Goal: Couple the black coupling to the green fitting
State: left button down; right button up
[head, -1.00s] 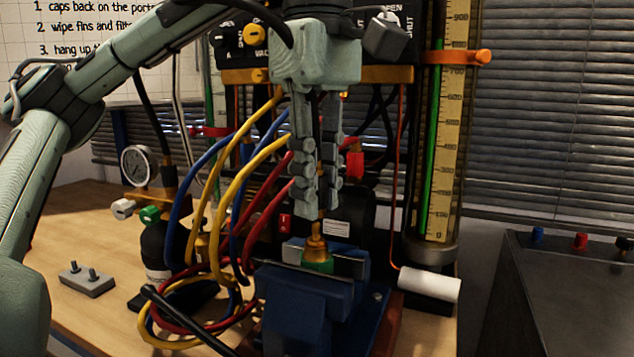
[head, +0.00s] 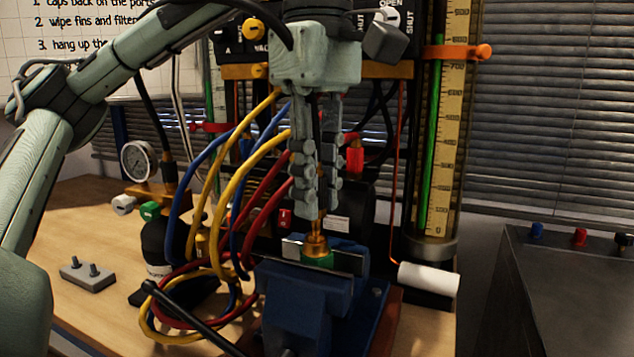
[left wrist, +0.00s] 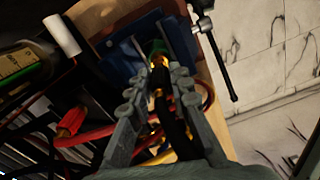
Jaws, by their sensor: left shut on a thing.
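My left gripper (head: 319,208) points straight down above the blue vise (head: 300,295). It is shut on the black coupling (left wrist: 170,108), a black hose end seen between the fingers in the left wrist view. The green fitting (head: 318,261) is clamped upright in the vise jaws, and its green also shows in the left wrist view (left wrist: 155,47). A brass piece (head: 316,243) stands between the fingertips and the green part, in line with both. Whether the coupling is seated on the fitting cannot be told. My right gripper is not in view.
Yellow, blue and red hoses (head: 215,215) loop close left of the gripper. A pressure gauge (head: 138,161) and a grey block with two pegs (head: 88,275) stand on the left. A white roll (head: 428,279) lies right of the vise, before a tall scale column (head: 440,150).

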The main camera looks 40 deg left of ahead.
pick_arm(q)
jog(key=shift+f+b, duration=0.55)
jog(key=shift+f, duration=0.4)
jog(key=shift+f, duration=0.25)
dwell(0.8)
jog(key=c, duration=1)
grip_release()
jog(key=shift+r, duration=0.1)
notch_tip(320, 180, up, 12)
